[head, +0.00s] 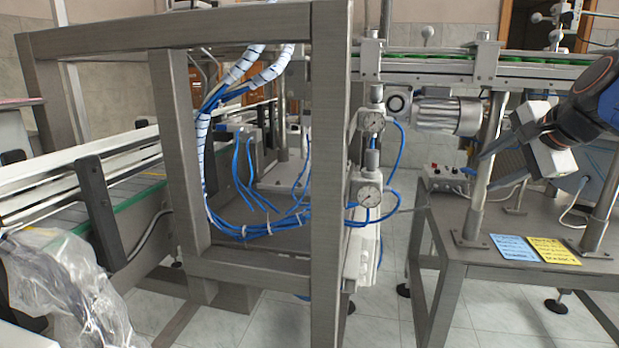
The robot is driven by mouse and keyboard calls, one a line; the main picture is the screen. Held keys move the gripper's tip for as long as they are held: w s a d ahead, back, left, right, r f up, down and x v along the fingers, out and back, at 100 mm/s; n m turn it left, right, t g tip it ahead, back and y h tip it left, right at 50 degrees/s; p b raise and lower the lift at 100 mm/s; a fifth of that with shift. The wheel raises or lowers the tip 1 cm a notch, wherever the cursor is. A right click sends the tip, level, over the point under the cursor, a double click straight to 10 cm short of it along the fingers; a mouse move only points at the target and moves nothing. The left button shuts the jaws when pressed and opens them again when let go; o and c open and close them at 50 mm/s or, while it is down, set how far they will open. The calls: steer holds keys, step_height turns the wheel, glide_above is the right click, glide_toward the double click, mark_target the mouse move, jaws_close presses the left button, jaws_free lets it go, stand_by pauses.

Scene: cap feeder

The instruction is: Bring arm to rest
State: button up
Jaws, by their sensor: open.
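My gripper (485,172) is at the right of the head view, at the end of my dark arm that comes in from the right edge.
A grey steel frame (331,150) with blue hoses and pressure gauges (369,194) fills the middle. A conveyor (430,68) with green caps runs behind my arm. A small control box (444,178) and blue and yellow notes (553,250) lie on the table. Plastic wrap (65,285) sits lower left.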

steer(key=s+a+f+n+g, duration=0.2)
steer(key=s+a+f+n, duration=0.3)
steer(key=f, duration=0.9)
steer(key=s+a+f+n+g+h, duration=0.1)
steer(key=s+a+f+n+g, duration=0.2)
steer(key=s+f+n, duration=0.8)
steer(key=s+a+f, duration=0.1)
steer(key=s+f, duration=0.2)
steer(key=s, duration=0.1)
steer(key=shift+s+a+f+n, duration=0.2)
steer(key=shift+s+a+n, duration=0.1)
steer(key=shift+a, duration=0.1)
steer(key=shift+w, duration=0.1)
